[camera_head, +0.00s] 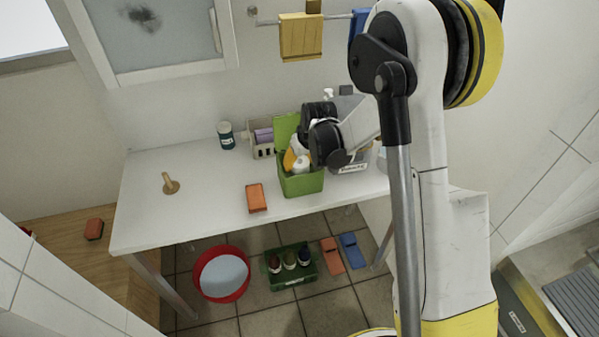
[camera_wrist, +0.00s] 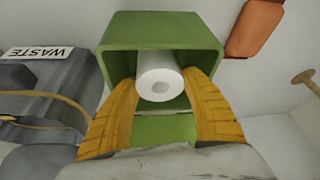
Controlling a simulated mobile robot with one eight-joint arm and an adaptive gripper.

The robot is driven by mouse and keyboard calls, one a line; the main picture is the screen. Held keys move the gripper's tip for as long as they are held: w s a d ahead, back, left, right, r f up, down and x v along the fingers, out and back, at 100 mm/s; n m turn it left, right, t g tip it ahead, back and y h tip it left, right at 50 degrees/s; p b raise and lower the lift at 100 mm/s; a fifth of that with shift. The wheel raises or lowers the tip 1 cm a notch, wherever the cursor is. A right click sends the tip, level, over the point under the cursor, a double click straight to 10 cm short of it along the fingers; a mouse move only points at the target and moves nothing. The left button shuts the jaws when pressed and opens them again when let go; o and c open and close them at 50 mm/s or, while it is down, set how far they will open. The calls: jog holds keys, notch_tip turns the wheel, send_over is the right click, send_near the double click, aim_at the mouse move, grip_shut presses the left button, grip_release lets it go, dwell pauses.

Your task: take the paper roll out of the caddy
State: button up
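The green caddy (camera_head: 303,185) stands on the white table; in the wrist view its open box (camera_wrist: 120,38) fills the upper middle. The paper roll (camera_wrist: 159,80) is white with a hollow core, end-on to the wrist camera and inside the caddy. It shows as a small white shape in the head view (camera_head: 302,165). My gripper (camera_wrist: 160,82) has its yellow ribbed fingers reaching into the caddy, one on each side of the roll. The fingertips lie close along its sides; I cannot tell whether they press on it. In the head view my wrist hides part of the caddy.
A grey box labelled waste (camera_wrist: 75,70) stands close beside the caddy. An orange sponge (camera_head: 257,197) lies at the caddy's left. A beige holder (camera_head: 263,150) and a dark jar (camera_head: 226,135) stand behind. The table's left part is clear around a wooden peg (camera_head: 170,184).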

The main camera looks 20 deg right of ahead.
jog(key=c, duration=0.4)
